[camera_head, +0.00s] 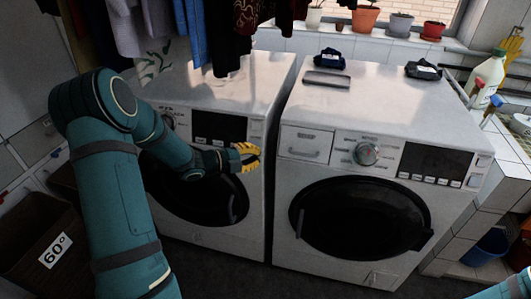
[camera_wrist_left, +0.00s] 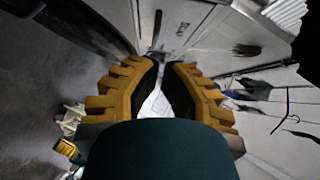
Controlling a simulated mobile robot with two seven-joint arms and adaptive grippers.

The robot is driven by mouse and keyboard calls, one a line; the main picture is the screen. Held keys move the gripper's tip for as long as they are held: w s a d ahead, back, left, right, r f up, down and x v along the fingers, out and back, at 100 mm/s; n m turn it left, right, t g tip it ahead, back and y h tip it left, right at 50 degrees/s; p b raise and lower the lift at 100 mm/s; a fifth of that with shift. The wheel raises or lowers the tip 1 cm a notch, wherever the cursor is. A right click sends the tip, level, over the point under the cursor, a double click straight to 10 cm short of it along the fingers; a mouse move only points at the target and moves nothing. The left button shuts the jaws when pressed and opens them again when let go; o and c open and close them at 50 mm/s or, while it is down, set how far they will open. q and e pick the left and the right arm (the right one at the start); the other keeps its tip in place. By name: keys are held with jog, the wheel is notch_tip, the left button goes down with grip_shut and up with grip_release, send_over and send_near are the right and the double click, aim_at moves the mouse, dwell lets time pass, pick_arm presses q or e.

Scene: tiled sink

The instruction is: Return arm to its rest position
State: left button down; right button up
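My left arm reaches in from the left in the head view, and its gripper (camera_head: 246,157) with yellow fingers is in front of the left washing machine (camera_head: 252,90), near its front right side. In the left wrist view the two yellow ridged fingers (camera_wrist_left: 162,85) stand apart with a gap between them and nothing held. The round dark door (camera_head: 200,190) of the left machine is partly hidden behind my arm. Of my right arm only a small teal part shows at the lower right edge of the head view; its gripper is out of view.
A second washing machine (camera_head: 370,130) stands to the right. Dark items lie on its top, with a detergent bottle (camera_head: 487,75) beyond. Clothes (camera_head: 190,25) hang above the left machine. A brown bin (camera_head: 40,240) marked 60° is at the lower left, a blue bucket (camera_head: 487,247) at right.

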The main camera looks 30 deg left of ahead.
pick_arm(q)
jog(key=shift+s+a, duration=0.1)
jog(key=shift+s, duration=0.15)
jog(key=s+d+f+n+g+y, duration=0.2)
jog(key=d+f+n, duration=0.5)
jog(key=d, duration=0.1)
jog(key=s+d+f+n+g+y, duration=0.1)
jog(key=s+d+f+n+g, duration=0.1)
jog(key=d+f+n, duration=0.6)
jog(key=s+d+f+n+g, duration=0.3)
jog(key=s+d+n, duration=0.1)
jog(key=s, duration=0.4)
jog(key=s+d+f+n+g+y, duration=0.1)
jog(key=s+d+f+n+g, duration=0.2)
jog(key=s+d, duration=0.3)
jog(key=shift+s+d+f+n+g, duration=0.15)
jog(key=shift+s+d+n+g, duration=0.3)
jog(key=shift+s+g, duration=0.55)
jog(key=shift+s+a, duration=0.1)
pick_arm(e)
jog(key=shift+o, duration=0.2)
